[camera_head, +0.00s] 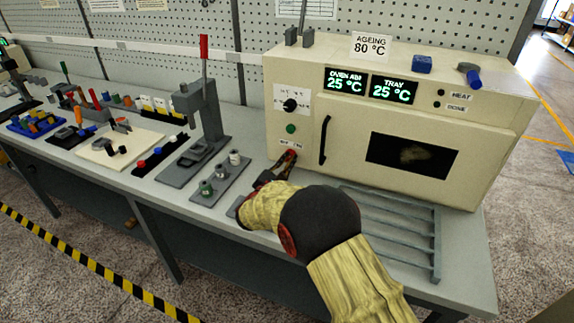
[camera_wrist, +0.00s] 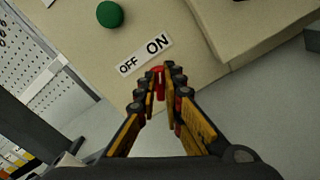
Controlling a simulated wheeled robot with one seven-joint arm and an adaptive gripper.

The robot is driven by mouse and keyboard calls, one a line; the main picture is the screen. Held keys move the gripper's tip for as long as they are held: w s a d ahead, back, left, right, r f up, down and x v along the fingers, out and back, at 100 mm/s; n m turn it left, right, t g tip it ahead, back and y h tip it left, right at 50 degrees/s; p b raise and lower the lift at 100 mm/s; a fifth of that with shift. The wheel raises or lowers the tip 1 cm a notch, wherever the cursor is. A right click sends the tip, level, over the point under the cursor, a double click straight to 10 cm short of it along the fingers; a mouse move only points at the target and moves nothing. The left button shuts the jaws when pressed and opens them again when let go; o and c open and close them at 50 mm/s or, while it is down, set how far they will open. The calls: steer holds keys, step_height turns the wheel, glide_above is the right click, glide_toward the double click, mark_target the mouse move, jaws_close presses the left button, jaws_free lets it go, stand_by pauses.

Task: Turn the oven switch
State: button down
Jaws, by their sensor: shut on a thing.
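The oven (camera_head: 385,185) is a cream box at the right of the bench, with a closed windowed door. Its switch (camera_wrist: 159,82) is red and sits low on the front panel, below the OFF/ON label (camera_wrist: 145,54). My gripper (camera_head: 288,158) is at the lower left of the oven front. In the wrist view my gripper (camera_wrist: 160,88) has its fingers on both sides of the red switch, shut on it. The fingers partly cover the switch, so its exact angle is hard to tell. The oven displays (camera_head: 371,87) both read 25 °C.
A green button (camera_head: 290,129) and a black knob (camera_head: 290,105) are above the switch. A grey rack (camera_head: 400,225) lies in front of the oven. A press with a red handle (camera_head: 204,100) stands left, beside a plate with small spools (camera_head: 221,178).

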steer(key=shift+m, duration=0.4)
steer(key=c, duration=1.9)
jaws_free()
steer(key=shift+s, duration=0.1)
steer(key=v, duration=1.1)
steer(key=shift+s+a, duration=0.15)
steer(key=shift+s, duration=0.25)
steer(key=shift+r, duration=0.1)
